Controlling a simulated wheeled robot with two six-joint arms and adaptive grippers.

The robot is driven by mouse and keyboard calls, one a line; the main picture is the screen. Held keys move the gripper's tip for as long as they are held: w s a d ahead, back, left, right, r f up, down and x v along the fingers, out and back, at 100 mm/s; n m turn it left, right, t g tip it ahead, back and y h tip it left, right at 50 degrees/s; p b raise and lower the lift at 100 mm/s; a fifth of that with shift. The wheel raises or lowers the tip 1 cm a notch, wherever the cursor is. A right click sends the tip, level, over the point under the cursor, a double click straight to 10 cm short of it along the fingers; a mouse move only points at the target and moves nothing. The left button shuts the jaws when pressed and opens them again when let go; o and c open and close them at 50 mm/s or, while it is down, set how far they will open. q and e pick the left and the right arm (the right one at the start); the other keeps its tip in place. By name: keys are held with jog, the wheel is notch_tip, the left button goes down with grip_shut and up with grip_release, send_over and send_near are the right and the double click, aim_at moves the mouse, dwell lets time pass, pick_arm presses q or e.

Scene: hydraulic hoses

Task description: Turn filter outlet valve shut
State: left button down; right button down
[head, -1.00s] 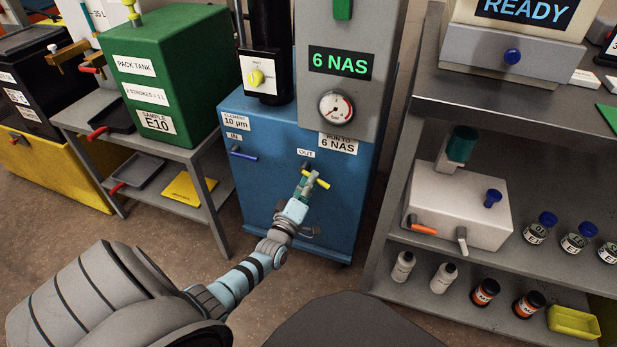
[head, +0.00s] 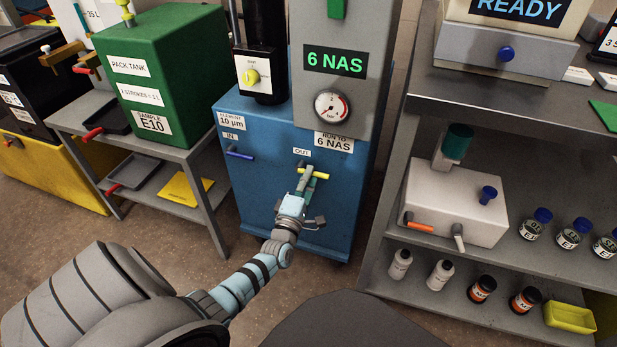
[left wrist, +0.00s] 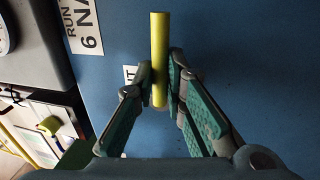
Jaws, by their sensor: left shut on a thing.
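The filter outlet valve has a yellow bar handle (head: 321,175) below the OUT label (head: 301,152), on the front of the blue filter cabinet (head: 345,215). The handle lies near level in the head view, its right end slightly lower. My left gripper (head: 307,179) is shut on the handle. In the left wrist view the yellow handle (left wrist: 160,45) stands between the green-padded fingertips of my left gripper (left wrist: 160,84). The fingers hide part of the handle and the valve body behind it. My right gripper is not in view.
A blue lever (head: 240,155) sits under the IN label, left of the valve. A gauge (head: 331,107) and a 6 NAS display (head: 336,62) are above. A shelf unit (head: 470,105) stands to the right, and a bench with a green pack tank (head: 185,75) to the left.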

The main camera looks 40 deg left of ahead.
pick_arm(q)
jog(key=shift+r, duration=0.2)
jog(key=c, duration=1.6)
grip_release()
jog(key=shift+a, duration=0.15)
jog(key=shift+c, duration=0.2)
jog(key=shift+f, duration=0.1)
jog(key=v, duration=1.2)
jog(key=shift+f, duration=0.15)
